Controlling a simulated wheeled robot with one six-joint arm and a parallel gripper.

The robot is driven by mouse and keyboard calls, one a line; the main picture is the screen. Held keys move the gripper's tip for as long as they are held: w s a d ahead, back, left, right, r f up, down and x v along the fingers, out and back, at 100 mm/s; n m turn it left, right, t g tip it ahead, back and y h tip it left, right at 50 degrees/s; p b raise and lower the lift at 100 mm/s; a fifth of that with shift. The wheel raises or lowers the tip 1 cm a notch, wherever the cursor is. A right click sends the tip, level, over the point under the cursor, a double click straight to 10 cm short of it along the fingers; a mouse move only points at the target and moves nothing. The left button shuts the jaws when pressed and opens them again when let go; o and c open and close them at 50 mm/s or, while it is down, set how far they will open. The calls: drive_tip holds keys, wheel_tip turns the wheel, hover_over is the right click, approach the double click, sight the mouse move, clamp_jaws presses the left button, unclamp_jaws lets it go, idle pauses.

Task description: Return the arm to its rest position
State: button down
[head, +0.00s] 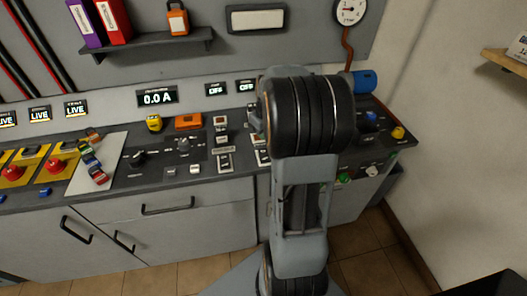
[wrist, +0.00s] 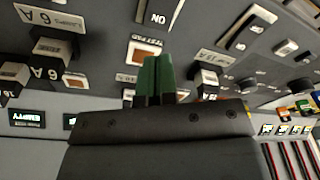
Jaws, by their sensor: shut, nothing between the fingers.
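My gripper (wrist: 155,78) shows in the wrist view with its green-tipped fingers together and nothing between them. It is above the dark panel, in front of a square orange-lit switch (wrist: 147,50). I cannot tell the gap between the fingertips and the panel. In the head view my arm stands in the middle of the picture, reaching over the console (head: 125,178). The arm hides the gripper there, and also part of the console top behind it.
Red buttons (head: 56,166) on yellow plates sit at the console's left. A meter reads 0.0 A (head: 157,98). A shelf (head: 150,46) with binders hangs above. A gauge (head: 350,10) is at upper right. Floor (head: 150,277) is clear before the cabinets; a wall (head: 455,150) bounds the right.

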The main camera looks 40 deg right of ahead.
drive_tip(key=shift+r, duration=0.15)
idle(0.5)
drive_tip(key=shift+s+m, duration=0.1)
drive_tip(key=shift+m, duration=0.4)
drive_tip(key=shift+s+a+f+m+g, duration=0.3)
drive_tip(key=shift+s+f+m, duration=0.3)
drive_tip(key=shift+s+f, duration=0.05)
drive_tip(key=s+a+r, duration=0.2)
drive_tip(key=s+a, duration=0.1)
drive_tip(key=a, duration=0.3)
drive_tip(key=s+a+r+n+t, duration=0.1)
drive_tip(key=s+a+r, duration=0.1)
drive_tip(key=s+a, duration=0.2)
drive_tip(key=s+a+r+t, duration=0.1)
drive_tip(key=s+a+r, duration=0.1)
drive_tip(key=a, duration=0.8)
drive_tip(key=shift+s+a+r+n, duration=0.2)
drive_tip(key=shift+s+a+n, duration=0.1)
drive_tip(key=shift+s, duration=0.6)
drive_tip(key=shift+d, duration=0.2)
